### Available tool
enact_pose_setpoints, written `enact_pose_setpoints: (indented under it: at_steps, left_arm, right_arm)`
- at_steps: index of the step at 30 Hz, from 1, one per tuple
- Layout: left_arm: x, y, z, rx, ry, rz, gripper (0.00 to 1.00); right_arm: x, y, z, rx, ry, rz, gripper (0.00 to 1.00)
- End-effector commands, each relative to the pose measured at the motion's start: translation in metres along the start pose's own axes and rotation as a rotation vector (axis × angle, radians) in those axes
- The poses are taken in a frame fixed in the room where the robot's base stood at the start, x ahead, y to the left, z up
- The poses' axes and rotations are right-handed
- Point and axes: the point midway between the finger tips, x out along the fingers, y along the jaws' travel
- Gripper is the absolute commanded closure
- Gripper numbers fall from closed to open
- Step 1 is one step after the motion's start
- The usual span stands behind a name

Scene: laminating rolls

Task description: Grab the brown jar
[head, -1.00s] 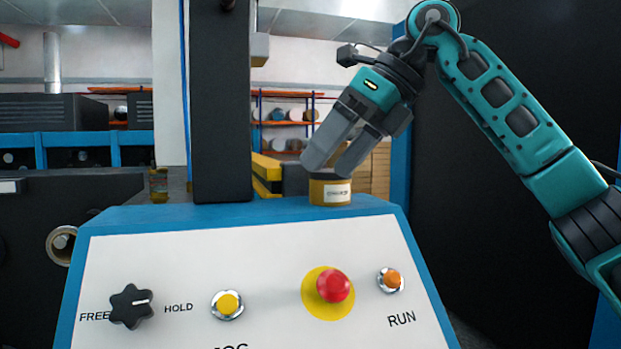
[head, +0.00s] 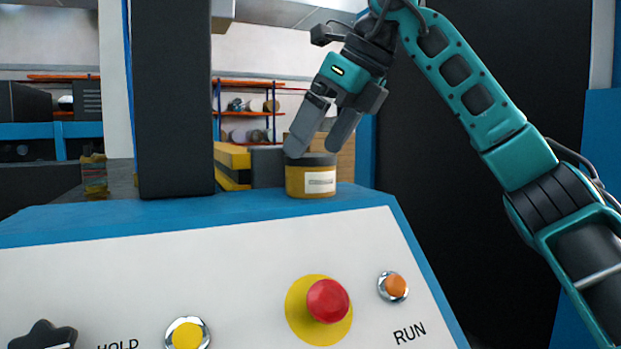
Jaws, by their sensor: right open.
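The brown jar (head: 311,181) is a squat amber-brown jar with a dark lid and a white label. It stands upright on the blue top edge of the control console. My right gripper (head: 315,156) is open, its two grey fingers pointing down and to the left at the jar's lid. The fingertips overlap the top of the jar in the picture; I cannot tell whether they touch it. My left gripper is not in view.
The control console (head: 130,275) fills the front, with a red button (head: 328,301), an orange button (head: 393,287) and a yellow button (head: 187,335). A dark column (head: 172,100) rises left of the jar. Yellow-and-black blocks (head: 232,165) and shelves with rolls lie behind.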

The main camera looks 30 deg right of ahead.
Motion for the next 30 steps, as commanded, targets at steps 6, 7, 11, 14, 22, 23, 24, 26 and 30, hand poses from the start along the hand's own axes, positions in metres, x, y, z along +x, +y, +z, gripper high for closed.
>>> enact_pose_setpoints:
  at_steps: [6,7,11,14,22,23,24,26,30]
  left_arm:
    - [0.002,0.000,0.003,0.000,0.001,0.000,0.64]
    - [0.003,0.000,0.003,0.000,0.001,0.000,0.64]
    - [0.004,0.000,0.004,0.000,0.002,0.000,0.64]
    - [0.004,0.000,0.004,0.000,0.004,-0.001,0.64]
    - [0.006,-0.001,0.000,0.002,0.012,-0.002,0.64]
    - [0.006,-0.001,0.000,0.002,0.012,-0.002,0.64]
    - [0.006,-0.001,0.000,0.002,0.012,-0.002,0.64]
    - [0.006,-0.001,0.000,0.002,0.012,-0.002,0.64]
    - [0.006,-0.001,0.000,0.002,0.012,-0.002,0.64]
  right_arm:
    - [0.022,0.001,-0.003,0.001,0.003,0.001,0.00]
    - [0.027,0.001,-0.003,0.000,0.003,0.001,0.00]
    - [0.046,0.002,-0.003,0.000,0.002,0.002,0.00]
    - [0.052,0.002,-0.003,0.000,0.000,0.001,0.00]
    - [0.052,0.002,-0.003,0.000,0.000,0.001,0.09]
    - [0.052,0.002,-0.003,0.000,0.000,0.001,0.11]
    - [0.052,0.002,-0.003,-0.001,0.000,0.002,0.15]
    - [0.052,0.002,-0.003,0.000,0.000,0.002,0.21]
    - [0.052,0.002,-0.003,0.000,-0.001,0.002,0.34]
